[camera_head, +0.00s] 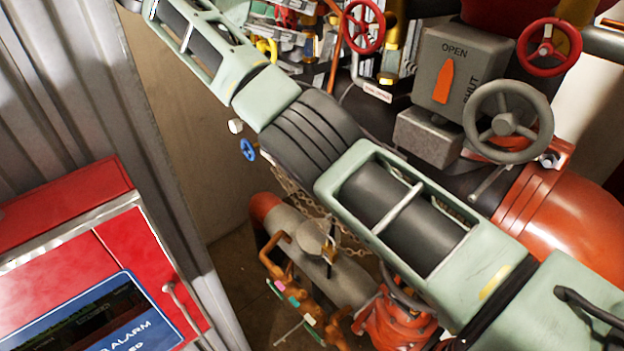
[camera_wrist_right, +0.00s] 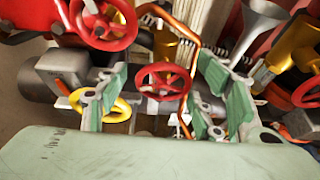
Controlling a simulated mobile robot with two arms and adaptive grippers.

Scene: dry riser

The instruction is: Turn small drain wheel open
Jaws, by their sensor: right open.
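Several hand wheels show, and I cannot tell for sure which is the small drain wheel. In the right wrist view a small red wheel (camera_wrist_right: 162,81) with spokes sits between the spread fingers of my right gripper (camera_wrist_right: 168,103). The fingers are apart and stand on either side of it; I see no clear contact. In the head view my right gripper (camera_head: 288,30) is at the top, small and partly mixed with the pipework behind. My left gripper is not in view.
A larger red wheel (camera_wrist_right: 103,20) and a yellow wheel (camera_wrist_right: 100,105) are close by on the left in the wrist view. In the head view a grey wheel (camera_head: 508,121), a grey OPEN/SHUT box (camera_head: 461,68) and a red alarm cabinet (camera_head: 70,225) stand around my arm.

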